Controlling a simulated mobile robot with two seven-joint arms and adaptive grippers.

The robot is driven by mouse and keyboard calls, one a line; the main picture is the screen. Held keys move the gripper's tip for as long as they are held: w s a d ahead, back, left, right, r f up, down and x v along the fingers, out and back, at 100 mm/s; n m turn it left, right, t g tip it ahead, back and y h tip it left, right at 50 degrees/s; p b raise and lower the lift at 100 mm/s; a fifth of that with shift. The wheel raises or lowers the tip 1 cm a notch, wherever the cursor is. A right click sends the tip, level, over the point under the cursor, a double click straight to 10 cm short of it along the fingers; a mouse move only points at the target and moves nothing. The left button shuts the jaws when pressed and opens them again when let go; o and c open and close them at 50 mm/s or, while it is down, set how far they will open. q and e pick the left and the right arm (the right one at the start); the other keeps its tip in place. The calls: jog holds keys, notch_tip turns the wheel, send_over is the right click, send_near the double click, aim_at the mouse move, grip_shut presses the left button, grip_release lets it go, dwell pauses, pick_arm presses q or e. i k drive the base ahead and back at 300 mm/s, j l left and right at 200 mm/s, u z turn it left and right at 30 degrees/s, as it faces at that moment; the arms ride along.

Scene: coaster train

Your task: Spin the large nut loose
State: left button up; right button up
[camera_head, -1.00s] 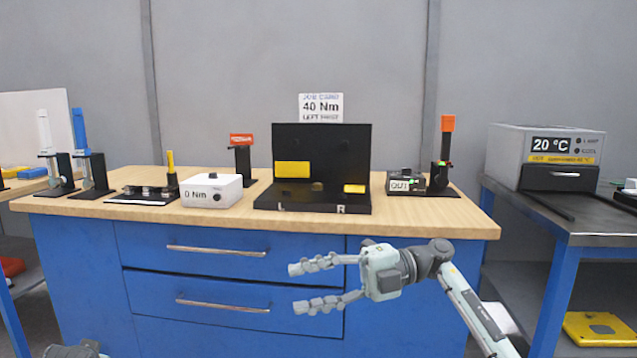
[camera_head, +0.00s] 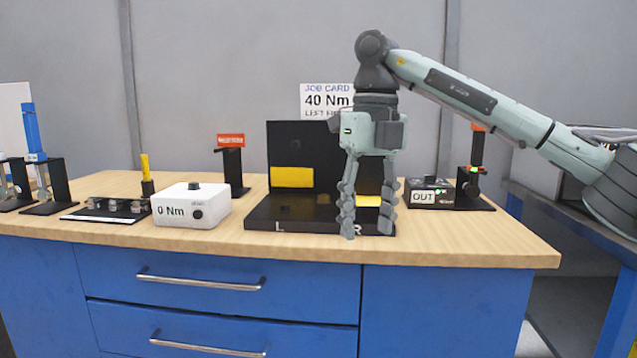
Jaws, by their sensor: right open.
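My right gripper (camera_head: 366,228) points straight down, open, with its two fingers apart in front of the right part of the black fixture (camera_head: 280,222), which has a base and an upright back panel. The base is marked L on the left and R on the right; the fingers partly cover the R side. I cannot clearly make out the large nut; the gripper hides part of the base, and only small dark shapes show there. Whether the fingers touch anything cannot be told. My left gripper is out of view.
A white box reading 0 Nm (camera_head: 190,206) stands left of the fixture, near a black tray (camera_head: 110,211). A job card reading 40 Nm (camera_head: 325,100) hangs behind. The wooden bench top (camera_head: 480,240) is clear at the front right.

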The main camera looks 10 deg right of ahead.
aim_at(324, 198)
jog(key=i, duration=1.3)
